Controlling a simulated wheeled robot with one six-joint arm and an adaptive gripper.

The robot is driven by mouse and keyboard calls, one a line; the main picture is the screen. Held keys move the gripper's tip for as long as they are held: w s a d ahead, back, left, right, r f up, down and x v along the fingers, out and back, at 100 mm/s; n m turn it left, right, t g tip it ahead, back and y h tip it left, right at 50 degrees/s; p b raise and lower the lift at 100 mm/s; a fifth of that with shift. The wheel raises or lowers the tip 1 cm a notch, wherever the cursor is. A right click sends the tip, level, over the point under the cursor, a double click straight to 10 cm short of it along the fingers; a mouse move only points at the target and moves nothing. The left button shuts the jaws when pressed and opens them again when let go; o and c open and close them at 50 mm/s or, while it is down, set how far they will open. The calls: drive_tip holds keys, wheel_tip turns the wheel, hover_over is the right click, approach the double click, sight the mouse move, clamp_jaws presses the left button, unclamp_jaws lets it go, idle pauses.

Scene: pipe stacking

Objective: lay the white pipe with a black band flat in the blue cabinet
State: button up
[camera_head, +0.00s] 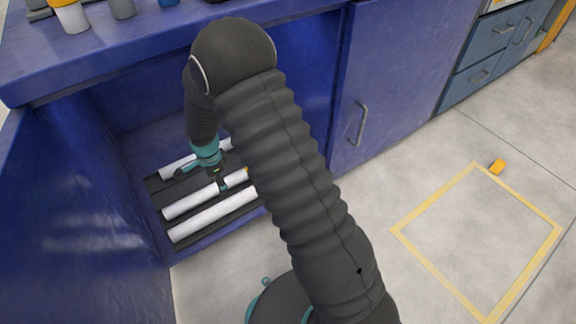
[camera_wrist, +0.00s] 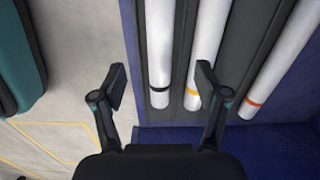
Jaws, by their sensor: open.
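In the wrist view the white pipe with a black band (camera_wrist: 158,45) lies flat in a dark slotted rack, leftmost of three pipes. Its band is near its lower end. My gripper (camera_wrist: 162,84) is open and empty, with the pipe showing between its fingers; I cannot tell the height gap. In the head view the gripper (camera_head: 202,183) hangs inside the open blue cabinet (camera_head: 120,115), over the pipes. The front pipe there (camera_head: 210,216) looks like the black-banded one; its band is not visible and my arm covers its right end.
A pipe with a yellow band (camera_wrist: 208,45) and one with an orange band (camera_wrist: 283,60) lie alongside in the dark rack (camera_wrist: 245,50). The open door (camera_head: 75,200) stands at left; a closed door (camera_head: 385,80) is at right. Several bottles stand on top.

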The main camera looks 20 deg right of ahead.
drive_tip(key=s+d+r+n+t, duration=0.1)
drive_tip(key=s+d+r+n, duration=0.15)
drive_tip(key=r, duration=0.55)
drive_tip(key=s+d+r+n+t, duration=0.1)
drive_tip(key=s+d+r+n, duration=0.2)
drive_tip(key=r, duration=0.5)
drive_tip(key=s+d+r+n+t, duration=0.1)
drive_tip(key=s+d+r, duration=0.2)
drive_tip(key=d+r, duration=0.35)
drive_tip(key=s+d+r+n+t, duration=0.1)
drive_tip(key=s+r+n, duration=0.3)
drive_tip(key=s, duration=0.5)
drive_tip(key=s+d+r+n+t, duration=0.1)
drive_tip(key=s+d+r+n, duration=0.2)
drive_tip(key=s+r, duration=0.3)
drive_tip(key=s+d, duration=0.1)
drive_tip(key=s, duration=0.3)
drive_tip(key=shift+d+r+n, duration=0.15)
drive_tip(key=shift+d+n, duration=0.1)
drive_tip(key=shift+n, duration=0.1)
